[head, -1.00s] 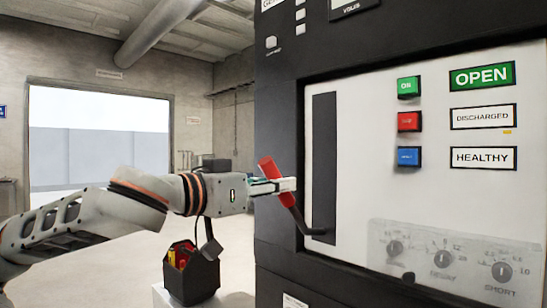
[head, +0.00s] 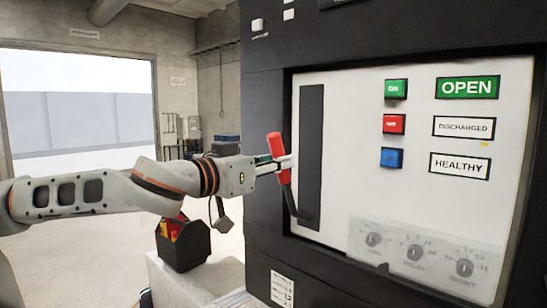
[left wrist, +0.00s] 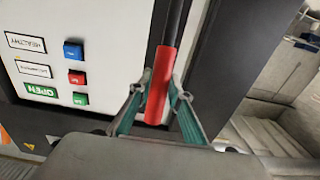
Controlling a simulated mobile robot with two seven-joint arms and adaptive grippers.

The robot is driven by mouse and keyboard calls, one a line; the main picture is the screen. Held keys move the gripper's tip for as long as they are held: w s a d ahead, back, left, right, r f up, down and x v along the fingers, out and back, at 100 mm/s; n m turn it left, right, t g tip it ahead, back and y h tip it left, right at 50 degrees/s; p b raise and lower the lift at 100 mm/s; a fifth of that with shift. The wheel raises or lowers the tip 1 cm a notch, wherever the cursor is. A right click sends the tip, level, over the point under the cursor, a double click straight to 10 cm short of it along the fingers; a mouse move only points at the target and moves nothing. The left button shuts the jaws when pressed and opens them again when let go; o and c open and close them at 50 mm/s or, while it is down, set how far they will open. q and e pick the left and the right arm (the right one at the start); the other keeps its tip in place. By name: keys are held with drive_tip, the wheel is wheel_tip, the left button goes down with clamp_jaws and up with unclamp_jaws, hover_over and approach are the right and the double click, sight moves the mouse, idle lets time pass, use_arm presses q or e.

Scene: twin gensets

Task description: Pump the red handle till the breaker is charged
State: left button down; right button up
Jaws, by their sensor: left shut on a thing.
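The red handle (head: 275,148) sits on a dark lever that rises from the lower part of a black vertical slot (head: 311,150) in the breaker's pale front panel (head: 350,110). The lever leans out from the panel, near upright. My left gripper (head: 283,165) is shut on the red grip; in the left wrist view its fingers (left wrist: 158,100) lie on both sides of the red handle (left wrist: 161,75). The breaker labels read OPEN (head: 467,87), DISCHARGED (head: 464,128) and HEALTHY (head: 459,166). My right gripper is not in view.
Green (head: 396,89), red (head: 393,124) and blue (head: 391,158) buttons stand right of the slot. A clear cover (head: 425,250) over several dials is below. A black tool caddy (head: 183,247) sits on a pale block (head: 168,285) at lower left.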

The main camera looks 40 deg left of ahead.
use_arm(q)
drive_tip(key=shift+w+r, duration=0.5)
drive_tip(key=shift+w, duration=0.3)
drive_tip(key=w, duration=0.1)
drive_tip(key=w+r, duration=0.1)
drive_tip(key=w, duration=0.1)
drive_tip(key=shift+d, duration=0.15)
drive_tip(key=shift+w+r, duration=0.3)
drive_tip(key=shift+w, duration=0.15)
